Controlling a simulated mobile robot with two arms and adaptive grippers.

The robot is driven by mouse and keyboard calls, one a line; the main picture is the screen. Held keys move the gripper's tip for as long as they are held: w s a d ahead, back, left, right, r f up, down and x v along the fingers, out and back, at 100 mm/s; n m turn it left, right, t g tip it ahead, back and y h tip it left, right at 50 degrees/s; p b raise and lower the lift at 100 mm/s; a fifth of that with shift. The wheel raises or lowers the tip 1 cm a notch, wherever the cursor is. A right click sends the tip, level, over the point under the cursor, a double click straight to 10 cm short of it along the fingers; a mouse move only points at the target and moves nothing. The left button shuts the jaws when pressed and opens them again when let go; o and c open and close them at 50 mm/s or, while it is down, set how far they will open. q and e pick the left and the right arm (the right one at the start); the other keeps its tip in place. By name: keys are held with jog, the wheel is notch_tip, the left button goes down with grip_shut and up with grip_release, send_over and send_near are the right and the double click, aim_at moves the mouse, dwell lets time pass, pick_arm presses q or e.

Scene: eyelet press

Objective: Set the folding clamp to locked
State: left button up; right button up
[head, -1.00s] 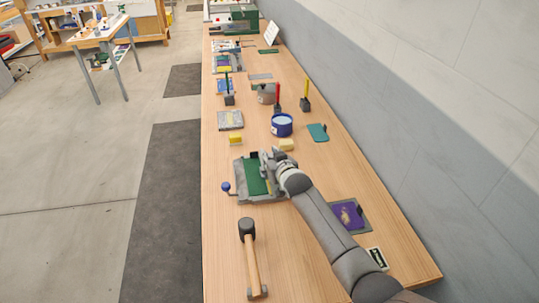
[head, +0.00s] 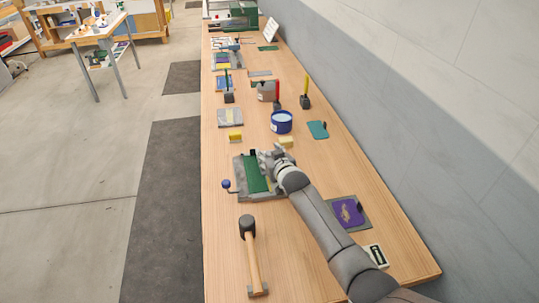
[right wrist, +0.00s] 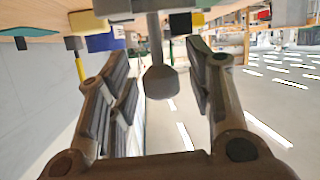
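A low grey fixture with a green bed (head: 254,175) lies on the near half of the bench. I take it for the folding clamp. A blue ball knob (head: 226,184) sticks out at its left side. My right gripper (head: 266,158) is over its far right part and hides that part. In the right wrist view, the fingers are apart, and a grey rod with a rounded end (right wrist: 160,82) shows between them, with gaps on both sides. I cannot tell whether the clamp is locked. My left gripper is out of view.
A mallet (head: 250,250) lies nearer on the bench. A purple panel (head: 348,212) lies right of my arm. A wall runs along the right side.

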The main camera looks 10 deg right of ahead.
jog(key=shift+s+r, duration=0.1)
jog(key=shift+s, duration=0.05)
jog(key=v, duration=1.1)
jog(key=shift+s, duration=0.4)
